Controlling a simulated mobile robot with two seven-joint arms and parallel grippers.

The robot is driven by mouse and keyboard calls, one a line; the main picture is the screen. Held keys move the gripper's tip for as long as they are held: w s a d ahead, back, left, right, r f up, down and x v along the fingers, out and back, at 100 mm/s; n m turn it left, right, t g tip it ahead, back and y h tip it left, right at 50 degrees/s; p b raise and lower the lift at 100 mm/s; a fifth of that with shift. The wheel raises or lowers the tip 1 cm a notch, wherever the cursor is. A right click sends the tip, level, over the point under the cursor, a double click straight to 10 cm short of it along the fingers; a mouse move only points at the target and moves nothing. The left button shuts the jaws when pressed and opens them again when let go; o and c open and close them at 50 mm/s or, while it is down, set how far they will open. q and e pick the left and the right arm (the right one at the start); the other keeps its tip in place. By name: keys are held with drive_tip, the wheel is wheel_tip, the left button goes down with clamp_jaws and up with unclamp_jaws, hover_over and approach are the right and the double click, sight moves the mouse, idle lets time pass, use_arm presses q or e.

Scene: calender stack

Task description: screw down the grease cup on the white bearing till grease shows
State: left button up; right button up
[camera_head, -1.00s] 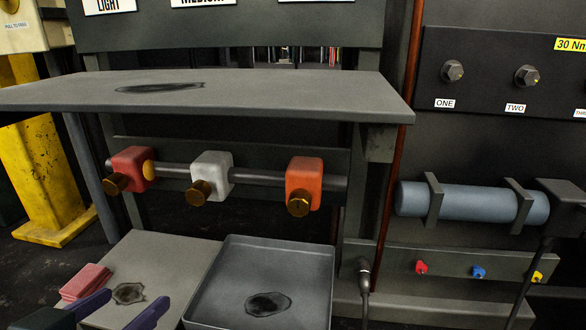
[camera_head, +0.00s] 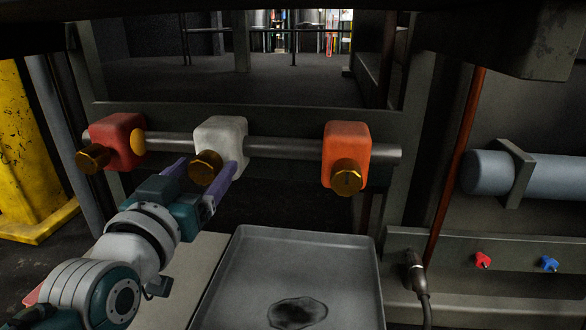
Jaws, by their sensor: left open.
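The white bearing (camera_head: 226,134) sits on a horizontal grey shaft, between a red bearing (camera_head: 118,128) and an orange bearing (camera_head: 347,146). Its brass grease cup (camera_head: 206,166) faces me at its lower front. My left gripper (camera_head: 207,168) is open, its purple fingers reaching up to either side of this cup. I cannot tell whether the fingers touch it. No grease shows on the white bearing; a yellow-orange blob (camera_head: 138,142) shows at the red bearing's right side. The red bearing's cup (camera_head: 92,158) and the orange bearing's cup (camera_head: 346,177) are also brass. My right gripper is not in view.
A grey tray (camera_head: 232,262) with a dark stain lies below the shaft. A cable with a black plug (camera_head: 416,272) hangs at the right. A blue-grey cylinder (camera_head: 488,172) is mounted farther right. A yellow post (camera_head: 28,160) stands at the left.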

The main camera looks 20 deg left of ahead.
use_arm(q)
drive_tip(key=shift+w+a, duration=0.15)
drive_tip(key=shift+w, duration=0.35)
drive_tip(key=c, duration=0.5)
clamp_jaws()
